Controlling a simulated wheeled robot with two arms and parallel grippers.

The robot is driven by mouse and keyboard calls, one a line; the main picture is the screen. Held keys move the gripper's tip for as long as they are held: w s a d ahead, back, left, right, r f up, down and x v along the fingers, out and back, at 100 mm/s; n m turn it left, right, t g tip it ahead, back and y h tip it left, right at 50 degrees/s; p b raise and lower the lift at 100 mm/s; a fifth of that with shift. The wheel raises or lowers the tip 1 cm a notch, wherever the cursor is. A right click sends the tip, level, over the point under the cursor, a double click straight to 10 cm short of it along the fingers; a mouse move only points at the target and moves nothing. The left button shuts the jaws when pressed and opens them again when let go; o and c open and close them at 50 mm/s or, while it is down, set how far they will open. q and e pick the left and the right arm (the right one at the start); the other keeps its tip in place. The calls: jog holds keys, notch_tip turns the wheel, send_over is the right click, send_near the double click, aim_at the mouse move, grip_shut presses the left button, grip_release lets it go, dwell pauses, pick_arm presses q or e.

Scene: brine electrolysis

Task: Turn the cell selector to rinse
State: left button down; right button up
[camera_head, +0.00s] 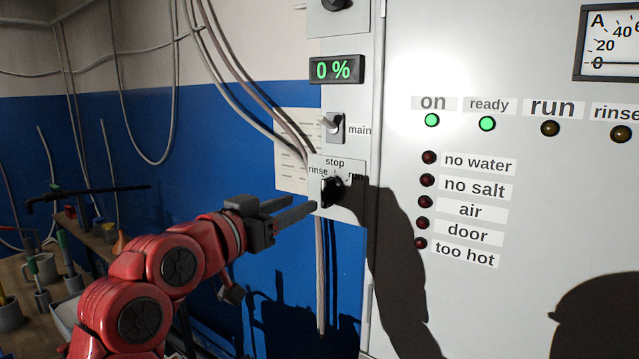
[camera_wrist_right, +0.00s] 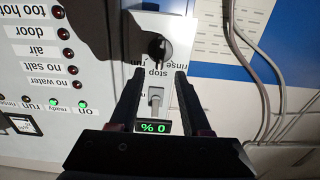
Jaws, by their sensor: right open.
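The cell selector (camera_head: 330,191) is a black knob on a small grey plate with the labels "rinse" at left, "stop" on top and "run" at right. In the right wrist view the knob (camera_wrist_right: 159,47) shows beyond the fingertips, with the plate upside down. Which label it points to is hard to tell. My right gripper (camera_head: 303,206) is open and empty, just left of the knob in the head view and apart from it. In the wrist view the gripper (camera_wrist_right: 157,76) has its fingers spread to either side of the plate. My left gripper is not in view.
Above the selector are the main switch (camera_head: 334,126) and a display (camera_head: 337,69) reading 0 %. The "on" (camera_head: 432,120) and "ready" lamps are green; run, rinse and the red fault lamps look unlit. Cables hang at left. A cluttered bench (camera_head: 99,240) stands lower left.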

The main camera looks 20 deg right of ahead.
aim_at(323, 192)
jog(key=p+x, duration=0.2)
jog(key=x, duration=0.5)
jog(key=shift+w+d, duration=0.2)
jog(key=shift+d, duration=0.15)
jog(key=shift+w+d, duration=0.25)
grip_shut()
